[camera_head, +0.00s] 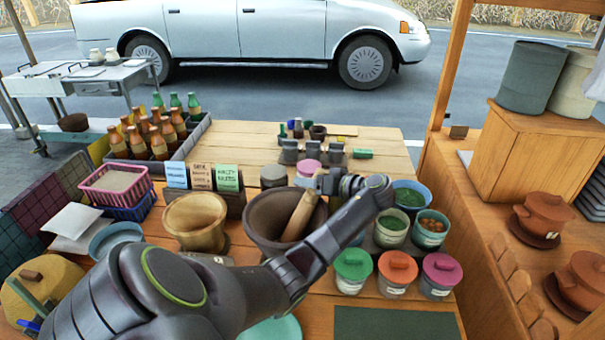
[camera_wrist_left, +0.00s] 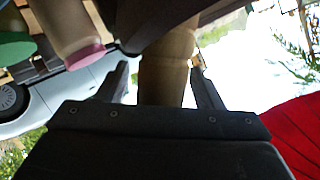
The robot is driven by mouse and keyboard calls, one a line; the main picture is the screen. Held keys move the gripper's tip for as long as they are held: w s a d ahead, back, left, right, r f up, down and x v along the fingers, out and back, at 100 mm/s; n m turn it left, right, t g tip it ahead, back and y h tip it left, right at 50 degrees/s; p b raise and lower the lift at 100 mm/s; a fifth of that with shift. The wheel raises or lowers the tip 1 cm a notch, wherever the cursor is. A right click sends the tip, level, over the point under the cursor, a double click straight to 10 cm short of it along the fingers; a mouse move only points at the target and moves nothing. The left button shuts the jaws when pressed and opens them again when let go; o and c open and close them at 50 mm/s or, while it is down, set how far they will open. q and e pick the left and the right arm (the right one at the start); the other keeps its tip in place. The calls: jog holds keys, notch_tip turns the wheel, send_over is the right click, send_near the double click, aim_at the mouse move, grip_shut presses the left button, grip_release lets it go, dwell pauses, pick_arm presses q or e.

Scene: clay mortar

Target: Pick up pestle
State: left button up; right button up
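A wooden pestle (camera_head: 301,216) leans in a dark brown clay mortar (camera_head: 258,222), its upper end tilted to the right. My left arm reaches across the front of the mortar, and my left gripper (camera_head: 326,184) is at the pestle's upper end. In the left wrist view the pestle (camera_wrist_left: 165,72) lies between the two fingers of my left gripper (camera_wrist_left: 160,85). A gap shows between the pestle and the left-hand finger; the right-hand finger is very near it, and contact is unclear. My arm hides part of the mortar's right side. My right gripper is not in view.
A tan mortar (camera_head: 195,222) stands left of the clay one. Small signs (camera_head: 202,178) stand behind it. Lidded jars (camera_head: 397,270) and open bowls (camera_head: 391,229) crowd the right side. A bottle crate (camera_head: 198,130) is at back left. A dark green mat (camera_head: 395,323) is bare.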

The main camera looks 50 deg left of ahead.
pick_arm(q)
jog(key=shift+r, duration=0.1)
grip_shut()
